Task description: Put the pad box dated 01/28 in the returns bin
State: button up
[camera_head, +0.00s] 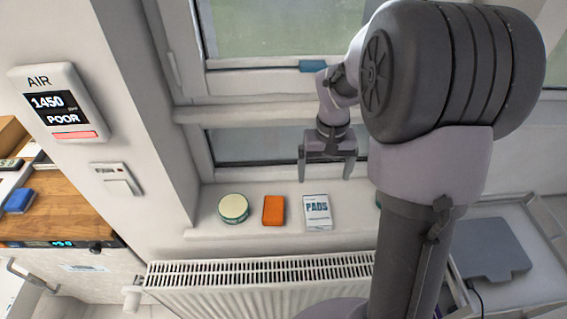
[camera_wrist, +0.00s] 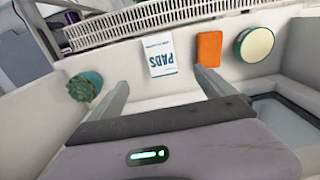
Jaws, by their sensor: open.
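A white pad box (camera_head: 317,212) with blue "PADS" lettering stands on the window sill, right of an orange block. The box also shows in the wrist view (camera_wrist: 160,54), upside down; its date is too small to read. My gripper (camera_head: 327,172) is open and empty, above and behind the box near the window. In the wrist view its two fingers (camera_wrist: 162,90) spread on either side below the box, not touching it. I cannot identify a returns bin in either view.
An orange block (camera_head: 273,210) and a round green-rimmed tin (camera_head: 233,208) sit on the sill to the left. A potted succulent (camera_wrist: 85,87) stands on the sill on the box's other side. A radiator (camera_head: 250,285) is below the sill; the window frame is behind.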

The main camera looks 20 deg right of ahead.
jog(key=b, duration=0.4)
send_over(317, 209)
jog(key=f, duration=1.1)
jog(key=shift+s+d+f, duration=0.15)
jog(key=shift+d+f, duration=0.05)
notch_tip(317, 209, down, 6)
jog(key=shift+a+b, duration=0.15)
jog(key=shift+b, duration=0.65)
jog(key=shift+r, duration=0.15)
jog(key=shift+c, duration=1.1)
jog(key=c, duration=1.4)
